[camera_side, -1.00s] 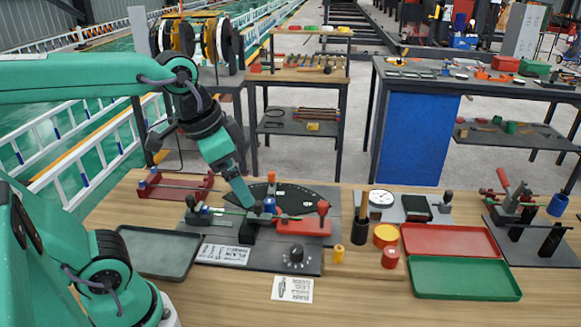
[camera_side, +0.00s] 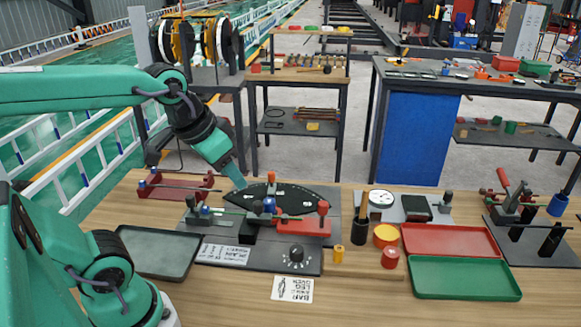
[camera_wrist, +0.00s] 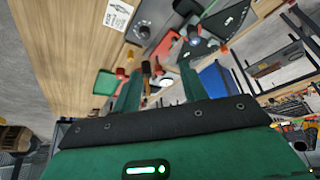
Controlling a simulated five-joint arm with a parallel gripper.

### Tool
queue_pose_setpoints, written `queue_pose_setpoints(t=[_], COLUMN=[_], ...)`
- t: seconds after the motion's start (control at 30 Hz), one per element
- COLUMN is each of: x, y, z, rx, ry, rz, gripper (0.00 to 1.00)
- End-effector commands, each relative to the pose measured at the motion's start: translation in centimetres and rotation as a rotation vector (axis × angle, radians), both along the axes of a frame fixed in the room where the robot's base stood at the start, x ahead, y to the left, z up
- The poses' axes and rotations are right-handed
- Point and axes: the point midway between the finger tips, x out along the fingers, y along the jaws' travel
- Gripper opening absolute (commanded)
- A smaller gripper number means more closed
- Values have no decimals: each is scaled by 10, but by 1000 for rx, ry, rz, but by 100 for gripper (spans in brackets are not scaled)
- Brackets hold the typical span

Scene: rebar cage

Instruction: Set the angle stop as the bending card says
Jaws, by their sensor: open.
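The bending card (camera_side: 292,288) lies flat on the bench in front of the bender; its print is too small to read surely. It also shows in the wrist view (camera_wrist: 115,15). The bender has a dark fan-shaped angle plate (camera_side: 300,195) with pale marks, a blue piece (camera_side: 269,204) near its front and a red lever (camera_side: 303,227). I cannot tell for sure which piece is the angle stop. My gripper (camera_side: 241,184) is above the plate's left end. In the wrist view its two green fingers (camera_wrist: 158,88) stand apart with nothing held between them.
A black knob (camera_side: 297,253) sits on the bender's base. A grey tray (camera_side: 160,268) is at left, and red (camera_side: 490,240) and green (camera_side: 465,292) trays at right. A dark cup (camera_side: 359,238), an orange-topped tin (camera_side: 385,236) and a dial gauge (camera_side: 381,198) stand between.

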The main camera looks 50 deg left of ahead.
Motion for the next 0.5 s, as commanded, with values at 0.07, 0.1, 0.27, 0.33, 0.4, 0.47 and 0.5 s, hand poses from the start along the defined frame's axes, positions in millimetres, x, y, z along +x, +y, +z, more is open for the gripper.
queue_pose_setpoints(t=[0.07, 0.1, 0.27, 0.33, 0.4, 0.47, 0.5], x=[14, 21, 48, 61, 73, 83, 91], y=[6, 9, 22, 28, 36, 42, 46], z=[4, 6, 11, 12, 12, 11, 11], rx=[4, 7, 15, 18, 19, 21, 22], ry=[23, 33, 77, 96, 116, 131, 142], rz=[7, 9, 17, 20, 25, 26, 28], gripper=[43, 43, 43, 43, 43, 43, 43])
